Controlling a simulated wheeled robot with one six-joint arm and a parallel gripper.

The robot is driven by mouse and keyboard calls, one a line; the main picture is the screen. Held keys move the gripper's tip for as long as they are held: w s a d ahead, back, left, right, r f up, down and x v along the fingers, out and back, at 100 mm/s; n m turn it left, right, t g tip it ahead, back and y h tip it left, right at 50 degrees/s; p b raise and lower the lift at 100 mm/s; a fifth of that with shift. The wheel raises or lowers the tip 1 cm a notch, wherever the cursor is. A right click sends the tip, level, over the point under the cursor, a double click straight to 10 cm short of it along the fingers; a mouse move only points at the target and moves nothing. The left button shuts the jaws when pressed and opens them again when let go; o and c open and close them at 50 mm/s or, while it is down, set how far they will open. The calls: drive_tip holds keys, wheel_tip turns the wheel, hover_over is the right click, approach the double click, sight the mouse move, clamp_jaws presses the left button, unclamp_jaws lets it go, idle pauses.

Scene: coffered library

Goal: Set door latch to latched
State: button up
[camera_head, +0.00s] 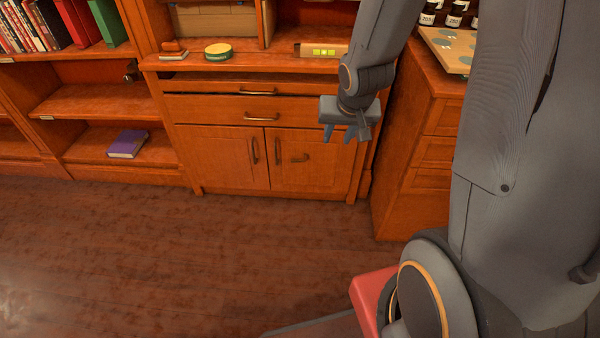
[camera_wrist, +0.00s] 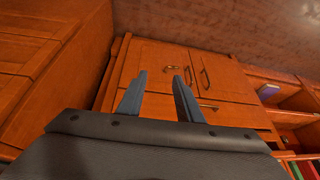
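The cabinet's right door (camera_head: 310,172) and left door (camera_head: 222,158) look closed. On the right door, a small dark, roughly horizontal lever (camera_head: 298,159), apparently the latch, sits beside the upright pull handle (camera_head: 277,151). The lever also shows in the wrist view (camera_wrist: 171,68), between and beyond the fingers. I cannot tell from its pose whether it is latched. My gripper (camera_head: 339,134) is open and empty, in front of the cabinet, above and to the right of the lever. Its two blue fingers (camera_wrist: 159,76) are apart and touch nothing visible.
Two drawers (camera_head: 258,112) lie above the doors. A side cabinet (camera_head: 425,155) with drawers stands close on the right. The shelf above holds a green-and-yellow round tin (camera_head: 218,51). A purple book (camera_head: 128,144) lies on a low shelf. The wooden floor (camera_head: 180,250) in front is clear.

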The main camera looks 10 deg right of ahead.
drive_tip(key=w+f+m+t+y+b, duration=0.2)
drive_tip(key=w+f+t+y+b, duration=0.15)
drive_tip(key=w+f+b, duration=0.85)
drive_tip(key=w+f+m+t+y+b, duration=0.25)
drive_tip(key=w+f+t+b, duration=0.4)
drive_tip(key=f, duration=0.95)
wheel_tip(320, 180, down, 8)
drive_tip(key=w+m+t+y+b, duration=0.1)
drive_tip(key=w+m+y+b, duration=0.15)
drive_tip(key=b, duration=0.75)
drive_tip(key=w+a+m+b, duration=0.1)
drive_tip(key=w+a+b, duration=0.2)
drive_tip(key=w, duration=0.3)
drive_tip(key=shift+a+r+t, duration=0.2)
drive_tip(key=shift+t, duration=0.1)
drive_tip(key=shift+w, duration=0.1)
clamp_jaws()
